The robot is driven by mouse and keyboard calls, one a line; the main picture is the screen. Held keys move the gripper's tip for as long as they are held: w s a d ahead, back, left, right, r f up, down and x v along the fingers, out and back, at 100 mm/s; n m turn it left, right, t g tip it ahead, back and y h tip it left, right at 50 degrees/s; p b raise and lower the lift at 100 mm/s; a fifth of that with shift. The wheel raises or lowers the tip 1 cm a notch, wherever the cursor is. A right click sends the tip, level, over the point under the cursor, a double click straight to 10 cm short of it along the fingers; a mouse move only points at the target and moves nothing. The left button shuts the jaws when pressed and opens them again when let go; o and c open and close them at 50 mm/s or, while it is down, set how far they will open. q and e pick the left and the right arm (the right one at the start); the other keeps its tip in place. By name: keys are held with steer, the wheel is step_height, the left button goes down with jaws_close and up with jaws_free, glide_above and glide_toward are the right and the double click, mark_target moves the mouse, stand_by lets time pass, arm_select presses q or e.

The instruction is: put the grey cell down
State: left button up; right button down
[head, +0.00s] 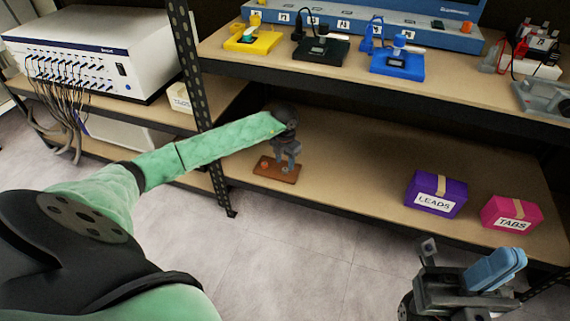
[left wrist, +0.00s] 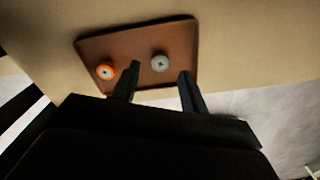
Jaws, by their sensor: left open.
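The grey cell (left wrist: 160,62) is a small round disc resting on a brown tray (left wrist: 120,40) in the left wrist view. An orange ring-shaped cell (left wrist: 105,71) sits on the same tray, to its left. My left gripper (left wrist: 160,78) is open, with the grey cell just beyond and between its fingertips, not gripped. In the head view the tray (head: 268,174) lies on the lower shelf, near its front edge, below my left gripper (head: 287,160). My right gripper (head: 465,262) is at the lower right, apart from the tray, with a blue piece at its right side.
A purple LEADS box (head: 435,194) and a pink TABS box (head: 511,213) stand on the lower shelf (head: 350,165), right of the tray. A black post (head: 205,95) stands left of it. The upper shelf holds yellow, black and blue holders. Shelf space between tray and boxes is clear.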

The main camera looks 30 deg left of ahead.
mark_target(285, 169)
arm_select(q)
step_height(285, 169, up, 10)
steer(key=p, duration=0.2)
steer(key=shift+f, duration=0.25)
